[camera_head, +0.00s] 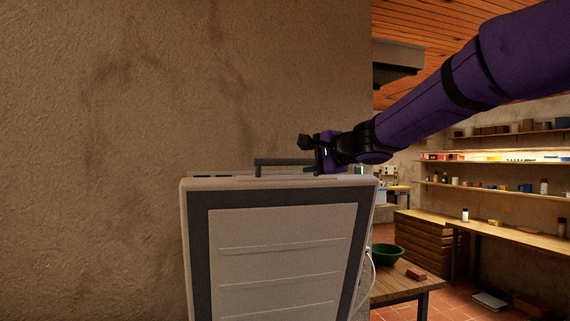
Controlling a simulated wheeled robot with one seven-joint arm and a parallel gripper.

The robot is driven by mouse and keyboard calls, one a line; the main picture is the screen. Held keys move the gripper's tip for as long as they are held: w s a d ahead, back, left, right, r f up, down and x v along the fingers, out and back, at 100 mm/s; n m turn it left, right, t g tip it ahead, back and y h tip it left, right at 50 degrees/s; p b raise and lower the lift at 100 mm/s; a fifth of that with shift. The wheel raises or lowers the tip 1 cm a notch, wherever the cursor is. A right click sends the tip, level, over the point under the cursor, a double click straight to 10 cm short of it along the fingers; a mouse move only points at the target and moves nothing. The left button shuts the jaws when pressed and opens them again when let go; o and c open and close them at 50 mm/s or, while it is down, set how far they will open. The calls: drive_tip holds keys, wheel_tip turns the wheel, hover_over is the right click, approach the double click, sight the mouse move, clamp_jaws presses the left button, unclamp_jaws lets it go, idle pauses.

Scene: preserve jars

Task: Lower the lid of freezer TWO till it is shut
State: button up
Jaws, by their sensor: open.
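A freezer lid (276,240) stands raised and nearly upright, its pale inner panel with a dark grey seal facing me. A dark bar handle (284,162) runs along its top edge. My gripper (308,156) reaches in from the right and is at the right end of this handle, its jaws open. I cannot tell whether a finger touches the handle or the lid. The freezer's body is below the picture, and no number shows on the lid.
A rough brown wall (90,140) stands behind the lid. To the right are a wooden table (396,286) with a green bowl (386,255) and a brick-red block (416,274), a long workbench (510,232) and shelves with jars. A dark hood-like box (398,58) hangs above.

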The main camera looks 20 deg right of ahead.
sight(288, 162)
drive_tip(key=shift+m, duration=0.5)
drive_tip(key=x, duration=0.4)
drive_tip(key=d+x, duration=0.1)
drive_tip(key=x, duration=0.7)
drive_tip(key=shift+w+d+r, duration=0.2)
drive_tip(key=shift+w+r, duration=0.1)
drive_tip(key=shift+r, duration=0.1)
clamp_jaws()
